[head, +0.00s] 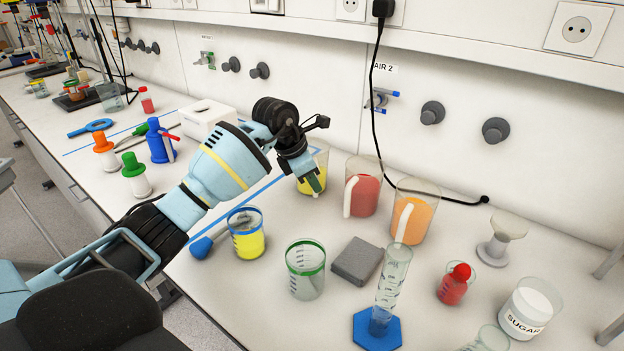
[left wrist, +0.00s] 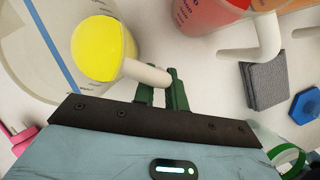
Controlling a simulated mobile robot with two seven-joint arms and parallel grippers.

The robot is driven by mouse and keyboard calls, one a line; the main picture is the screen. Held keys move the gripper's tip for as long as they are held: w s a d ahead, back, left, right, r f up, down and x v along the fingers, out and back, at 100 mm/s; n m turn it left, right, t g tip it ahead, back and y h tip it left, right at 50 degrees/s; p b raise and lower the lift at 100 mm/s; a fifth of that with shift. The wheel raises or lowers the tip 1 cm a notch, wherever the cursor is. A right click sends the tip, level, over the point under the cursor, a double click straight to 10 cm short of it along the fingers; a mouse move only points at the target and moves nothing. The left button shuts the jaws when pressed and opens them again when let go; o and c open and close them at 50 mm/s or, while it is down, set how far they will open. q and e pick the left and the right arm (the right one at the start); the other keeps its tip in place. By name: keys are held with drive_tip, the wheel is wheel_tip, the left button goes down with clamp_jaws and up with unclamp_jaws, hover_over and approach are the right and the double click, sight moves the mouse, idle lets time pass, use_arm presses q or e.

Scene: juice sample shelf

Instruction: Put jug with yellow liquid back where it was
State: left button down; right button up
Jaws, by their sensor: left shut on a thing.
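The jug with yellow liquid (head: 304,187) stands upright at the left end of a row of jugs, partly hidden by my left gripper (head: 315,183). In the left wrist view the yellow jug (left wrist: 103,48) has its white handle (left wrist: 142,72) reaching between the green fingers of my left gripper (left wrist: 163,90), which is shut on it. I cannot tell whether the jug's base touches the counter. The red jug (head: 366,193) and the orange jug (head: 412,218) stand to its right. My right gripper is not in view.
A yellow beaker (head: 249,244), a green-rimmed beaker (head: 305,277), a grey block (head: 358,262) and a graduated cylinder (head: 390,283) stand in front. A white box (head: 207,115) is to the left. A black cable (head: 374,100) hangs down the wall.

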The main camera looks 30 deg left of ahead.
use_arm(q)
drive_tip(key=c, duration=1.8)
unclamp_jaws()
drive_tip(key=shift+f, duration=0.1)
drive_tip(key=o, duration=0.4)
drive_tip(key=shift+c, duration=0.2)
drive_tip(key=shift+s+a+r, duration=0.1)
drive_tip(key=shift+s+r, duration=0.05)
drive_tip(key=shift+r, duration=0.45)
drive_tip(key=v, duration=1.1)
drive_tip(key=shift+s, duration=0.1)
